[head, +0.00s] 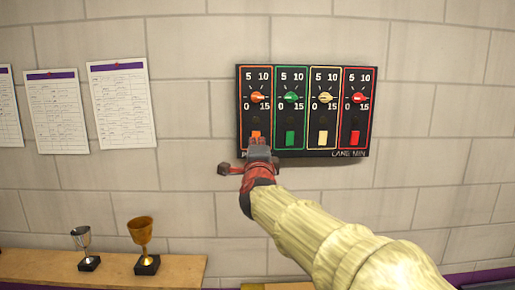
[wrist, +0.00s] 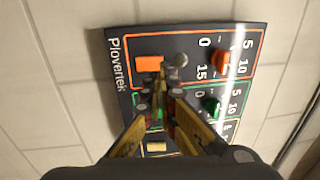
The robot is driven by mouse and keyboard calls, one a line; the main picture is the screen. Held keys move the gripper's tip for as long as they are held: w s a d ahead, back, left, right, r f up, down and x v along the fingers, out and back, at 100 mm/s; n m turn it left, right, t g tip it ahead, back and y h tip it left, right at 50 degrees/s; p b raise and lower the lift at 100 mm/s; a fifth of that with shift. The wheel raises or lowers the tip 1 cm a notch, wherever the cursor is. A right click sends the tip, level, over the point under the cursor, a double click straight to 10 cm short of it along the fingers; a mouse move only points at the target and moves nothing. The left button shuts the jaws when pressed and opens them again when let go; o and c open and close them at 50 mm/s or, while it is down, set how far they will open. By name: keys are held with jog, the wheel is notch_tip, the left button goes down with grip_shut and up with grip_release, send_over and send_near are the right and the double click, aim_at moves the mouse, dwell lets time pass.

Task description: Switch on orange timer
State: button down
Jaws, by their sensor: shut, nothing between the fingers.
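The orange timer (head: 255,112) is the leftmost column of a black wall panel, with an orange dial (head: 257,97) above an orange rocker switch (head: 256,134). The dial pointer looks turned to the right. My gripper (head: 258,147) is shut and empty, just below the orange switch in the head view, covering its lower end. In the wrist view the panel appears turned sideways, with the orange switch (wrist: 148,63), a grey round lamp beside it and the orange dial (wrist: 222,62). The gripper's tips (wrist: 160,86) show close to the switch; contact cannot be told.
Green (head: 290,138), cream (head: 323,138) and red (head: 355,137) switches sit close to the right on the same panel (head: 307,153). Paper sheets (head: 121,104) hang on the wall at left. Two trophies (head: 141,243) stand on a wooden shelf (head: 190,266) below left.

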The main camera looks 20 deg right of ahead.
aim_at(257, 133)
jog(key=shift+p+x, duration=0.65)
jog(key=shift+x, duration=1.95)
jog(key=shift+w+d+r+b, duration=0.2)
jog(key=shift+w+b, duration=0.25)
jog(key=shift+b, duration=0.1)
